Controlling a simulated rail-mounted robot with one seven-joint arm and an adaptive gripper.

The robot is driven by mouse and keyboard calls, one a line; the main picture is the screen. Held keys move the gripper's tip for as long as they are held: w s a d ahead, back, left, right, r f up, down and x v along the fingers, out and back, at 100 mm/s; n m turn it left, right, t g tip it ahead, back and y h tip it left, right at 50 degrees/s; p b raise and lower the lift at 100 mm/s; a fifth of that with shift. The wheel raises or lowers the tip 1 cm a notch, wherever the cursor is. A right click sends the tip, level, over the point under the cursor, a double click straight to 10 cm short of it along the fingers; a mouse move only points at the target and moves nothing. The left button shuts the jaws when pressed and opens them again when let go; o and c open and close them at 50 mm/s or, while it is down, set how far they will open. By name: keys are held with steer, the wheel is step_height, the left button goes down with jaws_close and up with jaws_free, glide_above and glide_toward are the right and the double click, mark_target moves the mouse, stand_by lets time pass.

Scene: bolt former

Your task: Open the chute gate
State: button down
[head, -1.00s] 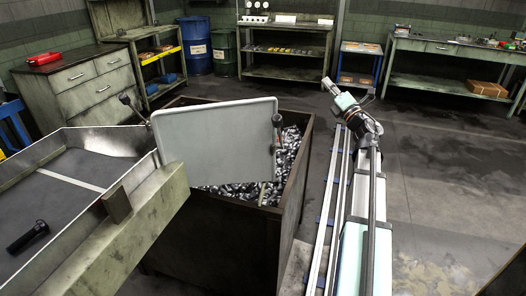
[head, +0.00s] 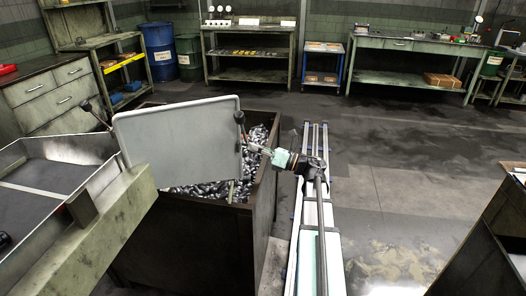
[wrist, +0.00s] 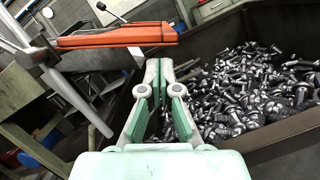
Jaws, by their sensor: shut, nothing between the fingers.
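The chute gate (head: 178,143) is a pale grey plate standing upright at the end of the chute (head: 52,172), above the bin's left part. A dark-knobbed lever (head: 240,120) stands at the plate's right edge, and another (head: 93,110) at its left. My gripper (head: 250,148) is just below and right of the right-hand lever; I cannot tell if it touches. In the wrist view my gripper (wrist: 160,66) is shut and empty. An orange-red slab (wrist: 117,35) with a dark-handled rod lies beyond its fingertips; I cannot tell whether it belongs to the gate.
A dark-walled bin (head: 262,215) full of metal bolts (head: 215,189) stands beneath the gate; the bolts fill the right of the wrist view (wrist: 255,90). My rail runs along the bin's right side. Open floor (head: 395,165) lies further right. Shelves and a workbench (head: 415,45) line the back.

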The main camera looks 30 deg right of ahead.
steer(key=shift+x, duration=2.05)
steer(key=shift+d+b, duration=0.1)
steer(key=shift+b, duration=0.3)
steer(key=b, duration=0.1)
steer(key=n+b, duration=0.1)
steer(key=b, duration=0.1)
steer(key=shift+w+d+r+n, duration=0.2)
steer(key=shift+w+r+n, duration=0.1)
steer(key=shift+r+n+y+b, duration=0.3)
steer(key=shift+r+b, duration=0.1)
steer(key=shift+r, duration=0.15)
steer(key=shift+d, duration=0.1)
steer(key=b+v, duration=0.4)
steer(key=v, duration=0.6)
